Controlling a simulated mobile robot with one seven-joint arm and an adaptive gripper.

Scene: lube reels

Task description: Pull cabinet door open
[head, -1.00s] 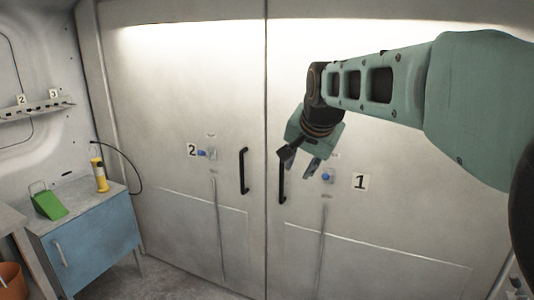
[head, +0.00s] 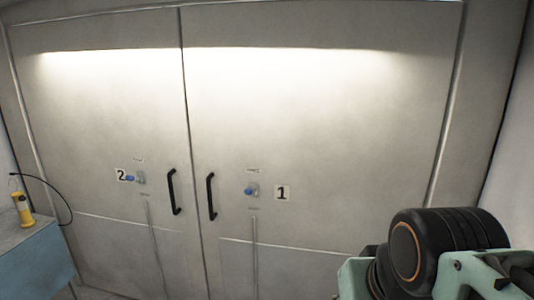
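In the head view two tall pale metal doors fill the far wall, and both look shut along a dark seam between them. The left door (head: 95,120) bears a label 2 and a black vertical bar handle (head: 173,191). The right door (head: 320,130) bears a label 1 and a black bar handle (head: 211,197). Each door has a blue knob beside its label. My arm shows only at the lower right, as a black joint and green links in front of the right door. My gripper's fingers are not in view, and nothing of mine touches either handle.
A blue cabinet (head: 35,262) stands at the lower left edge with a yellow and black item (head: 22,210) on it. A black cable (head: 62,197) loops beside it. The space before the handles looks clear.

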